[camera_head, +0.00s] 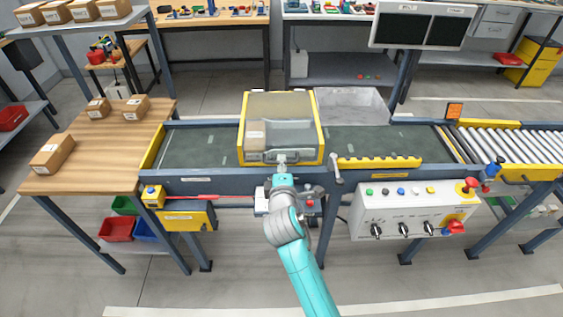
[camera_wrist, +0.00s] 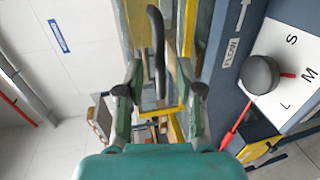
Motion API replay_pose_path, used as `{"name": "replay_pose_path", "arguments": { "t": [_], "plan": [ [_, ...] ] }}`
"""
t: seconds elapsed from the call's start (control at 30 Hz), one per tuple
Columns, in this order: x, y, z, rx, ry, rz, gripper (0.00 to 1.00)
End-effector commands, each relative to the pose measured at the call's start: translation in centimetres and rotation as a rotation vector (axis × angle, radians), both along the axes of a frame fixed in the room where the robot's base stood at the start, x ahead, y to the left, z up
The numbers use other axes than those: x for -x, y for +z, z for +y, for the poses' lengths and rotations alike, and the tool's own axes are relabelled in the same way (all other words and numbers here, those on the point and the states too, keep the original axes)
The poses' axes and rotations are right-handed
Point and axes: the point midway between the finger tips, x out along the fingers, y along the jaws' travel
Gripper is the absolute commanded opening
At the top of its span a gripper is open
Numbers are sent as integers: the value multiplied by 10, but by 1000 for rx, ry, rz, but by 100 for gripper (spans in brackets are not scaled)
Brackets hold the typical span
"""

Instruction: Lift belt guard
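The belt guard (camera_head: 318,125) is a yellow-framed cover with a clear top and front, sitting down over the belt. A cardboard box (camera_head: 256,133) shows through it. My gripper (camera_head: 281,160) is at the guard's lower front edge, in front of its middle. In the wrist view my gripper (camera_wrist: 162,75) has its two fingers apart. A dark bar-shaped handle (camera_wrist: 156,40) lies between the fingertips, with a gap visible on each side. Part of the guard's yellow frame (camera_wrist: 180,108) shows behind it.
The conveyor belt (camera_head: 370,143) runs left and right of the guard. A grey lever (camera_head: 336,168) stands just right of it. A control box (camera_head: 415,208) with buttons and knobs hangs at the front right. A wooden table (camera_head: 95,150) with boxes is at left.

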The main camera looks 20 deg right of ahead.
Motion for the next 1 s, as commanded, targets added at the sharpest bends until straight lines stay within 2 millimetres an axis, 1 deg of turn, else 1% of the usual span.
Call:
{"name": "replay_pose_path", "arguments": {
  "t": [0.03,0.1,0.2,0.37,0.57,0.6,0.67,0.7,0.73,1.0],
  "plan": [
    [-7,-1,-3,0,-2,0,37],
    [-14,-3,-5,1,-1,-1,37],
    [-21,-5,-7,1,-1,0,37],
    [-26,-6,-8,1,0,0,37],
    [-26,-6,-8,0,0,-1,37],
    [-26,-6,-8,0,0,0,32],
    [-26,-6,-8,0,0,0,17],
    [-26,-6,-8,0,0,0,7],
    [-26,-6,-8,0,0,0,0],
    [-26,-6,-8,0,0,0,0]
  ]
}}
